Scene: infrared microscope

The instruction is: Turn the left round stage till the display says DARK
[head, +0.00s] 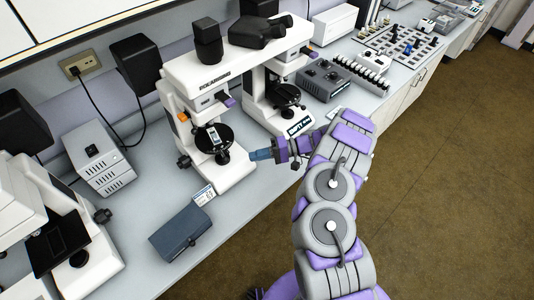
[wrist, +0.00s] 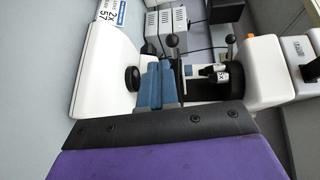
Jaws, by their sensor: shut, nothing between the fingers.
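The left round stage (head: 213,139) is a black disc with a pale slide on it, on the left body of a white twin microscope. In the wrist view the stage (wrist: 197,88) shows edge-on, turned sideways. My gripper (head: 260,154) has blue fingers, held together with nothing between them. It is at the right of the left stage, close to the white base; I cannot tell whether it touches. In the wrist view the fingers (wrist: 153,84) lie between the base and the stage.
The right round stage (head: 285,96) stands behind my arm. A white number card (head: 203,195) and a blue-grey box (head: 180,233) lie at the front left. A grey vented unit (head: 98,158) and another microscope (head: 68,245) stand farther left. Bare bench shows around the box.

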